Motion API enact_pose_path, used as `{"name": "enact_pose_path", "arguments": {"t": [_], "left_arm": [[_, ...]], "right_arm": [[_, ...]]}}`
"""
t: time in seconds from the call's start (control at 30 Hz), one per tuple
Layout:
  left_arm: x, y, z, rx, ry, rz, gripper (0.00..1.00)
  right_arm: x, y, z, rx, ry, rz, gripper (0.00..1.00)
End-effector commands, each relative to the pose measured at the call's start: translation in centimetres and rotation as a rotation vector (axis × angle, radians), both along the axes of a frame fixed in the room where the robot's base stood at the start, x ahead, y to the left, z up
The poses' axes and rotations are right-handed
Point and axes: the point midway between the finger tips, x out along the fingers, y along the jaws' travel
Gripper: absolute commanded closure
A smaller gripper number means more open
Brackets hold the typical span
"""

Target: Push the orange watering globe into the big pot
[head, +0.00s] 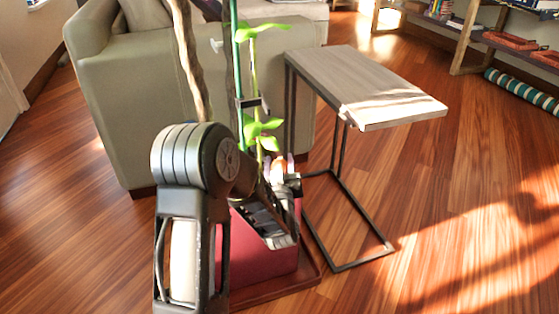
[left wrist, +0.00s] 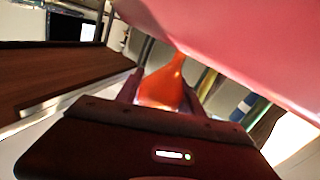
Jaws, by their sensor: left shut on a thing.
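The big pot (head: 258,262) is dark pink and square, and stands on the floor with a plant in it. Its pink wall (left wrist: 235,40) fills the upper right of the left wrist view. My left gripper (head: 280,172) is at the pot's top, partly hidden by my own arm. In the left wrist view my left gripper (left wrist: 160,92) is shut on the orange watering globe (left wrist: 163,84), with a finger on each side. The globe's narrow end points toward the pot's edge. I cannot tell how deep its tip sits. My right gripper is not in view.
A green stake (head: 237,70) and leafy stems (head: 262,130) rise from the pot beside my gripper. A dark saucer (head: 290,287) lies under it. A side table (head: 365,85) stands close on the right, a grey-green armchair (head: 125,100) behind.

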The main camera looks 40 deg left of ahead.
Motion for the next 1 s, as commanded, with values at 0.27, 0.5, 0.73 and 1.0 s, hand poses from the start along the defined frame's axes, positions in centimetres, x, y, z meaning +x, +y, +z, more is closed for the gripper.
{"name": "enact_pose_path", "arguments": {"t": [0.27,0.5,0.73,1.0], "left_arm": [[0.0,0.0,-0.8,0.001,-0.001,0.0,0.97],[0.0,0.1,-1.6,0.0,-0.001,0.001,0.97],[0.0,0.1,-2.3,0.0,-0.001,0.001,0.97],[0.0,0.1,-2.4,0.0,-0.001,0.001,0.55]], "right_arm": [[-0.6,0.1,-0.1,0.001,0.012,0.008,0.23],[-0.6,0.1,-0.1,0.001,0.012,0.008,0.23],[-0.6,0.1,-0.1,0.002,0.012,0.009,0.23],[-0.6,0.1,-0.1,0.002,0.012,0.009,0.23]]}}
